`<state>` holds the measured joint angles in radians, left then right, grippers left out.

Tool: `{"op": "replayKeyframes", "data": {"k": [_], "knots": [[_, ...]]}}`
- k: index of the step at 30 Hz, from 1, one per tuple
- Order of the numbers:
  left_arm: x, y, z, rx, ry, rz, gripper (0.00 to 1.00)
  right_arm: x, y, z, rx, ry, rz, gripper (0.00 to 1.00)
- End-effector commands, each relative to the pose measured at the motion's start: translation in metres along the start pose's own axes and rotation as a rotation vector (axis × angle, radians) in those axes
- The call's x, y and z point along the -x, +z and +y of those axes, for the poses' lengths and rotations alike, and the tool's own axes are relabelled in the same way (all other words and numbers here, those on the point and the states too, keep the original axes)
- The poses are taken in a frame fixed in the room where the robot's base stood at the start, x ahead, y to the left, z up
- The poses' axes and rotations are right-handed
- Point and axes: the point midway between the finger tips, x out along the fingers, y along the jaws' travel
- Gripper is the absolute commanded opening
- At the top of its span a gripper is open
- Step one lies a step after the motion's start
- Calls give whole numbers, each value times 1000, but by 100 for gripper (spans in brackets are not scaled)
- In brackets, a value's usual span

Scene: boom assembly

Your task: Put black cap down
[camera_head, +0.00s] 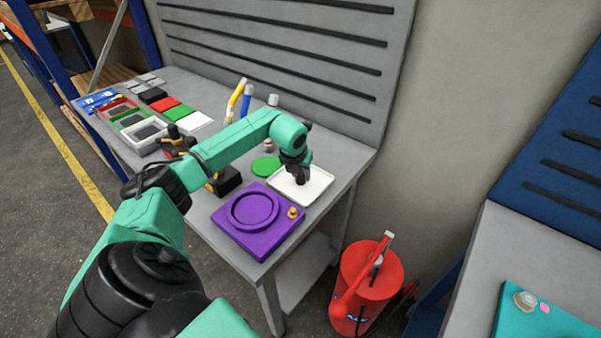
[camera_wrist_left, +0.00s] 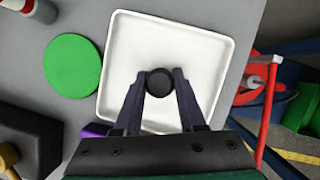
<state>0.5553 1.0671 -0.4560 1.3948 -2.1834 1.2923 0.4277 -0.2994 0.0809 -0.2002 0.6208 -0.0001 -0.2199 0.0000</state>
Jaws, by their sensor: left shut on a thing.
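The black cap (camera_wrist_left: 160,81) is a small round black piece between the two fingertips of my left gripper (camera_wrist_left: 162,88) in the left wrist view. My left gripper is shut on the cap. In the head view the gripper (camera_head: 301,180) points down over the white tray (camera_head: 322,182), and the cap is hard to make out there. The square white tray also fills the middle of the left wrist view (camera_wrist_left: 190,40). I cannot tell whether the cap touches the tray floor. My right gripper does not show.
A purple fixture (camera_head: 262,243) with a round recess and a yellow knob sits in front of the tray. A green disc (camera_head: 266,166) lies left of it. A dark tool (camera_head: 228,181), bottles and several bins share the table. A red canister (camera_head: 368,283) stands on the floor.

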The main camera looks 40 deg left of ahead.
Motion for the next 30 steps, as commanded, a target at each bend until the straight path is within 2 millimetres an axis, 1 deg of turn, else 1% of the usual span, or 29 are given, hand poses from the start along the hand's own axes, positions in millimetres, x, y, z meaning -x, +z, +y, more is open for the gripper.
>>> {"op": "replayKeyframes", "data": {"k": [1, 2, 3, 11, 13, 15, 17, 20, 24, 27, 30], "knots": [[-1, 0, 0, 0, 0, 0, 51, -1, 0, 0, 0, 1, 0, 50], [0, 0, 0, 0, 0, 0, 62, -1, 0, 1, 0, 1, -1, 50], [0, 0, 0, 0, 0, 0, 70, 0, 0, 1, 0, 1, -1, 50], [0, 0, 0, 0, 0, 0, 70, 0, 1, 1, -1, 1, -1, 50], [4, 2, 0, 0, 0, 0, 70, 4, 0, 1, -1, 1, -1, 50], [10, 2, 0, -1, 0, -3, 70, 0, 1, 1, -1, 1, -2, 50], [20, 2, 1, 0, 1, -5, 70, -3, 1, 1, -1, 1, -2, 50], [46, 2, 1, -1, 1, -7, 70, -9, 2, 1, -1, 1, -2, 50], [86, 2, 1, 0, 2, -6, 70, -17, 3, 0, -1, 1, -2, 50], [107, 2, 0, 0, 0, -5, 70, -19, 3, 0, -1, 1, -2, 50], [119, 1, 0, 0, 0, -1, 70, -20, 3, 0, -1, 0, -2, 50]]}}
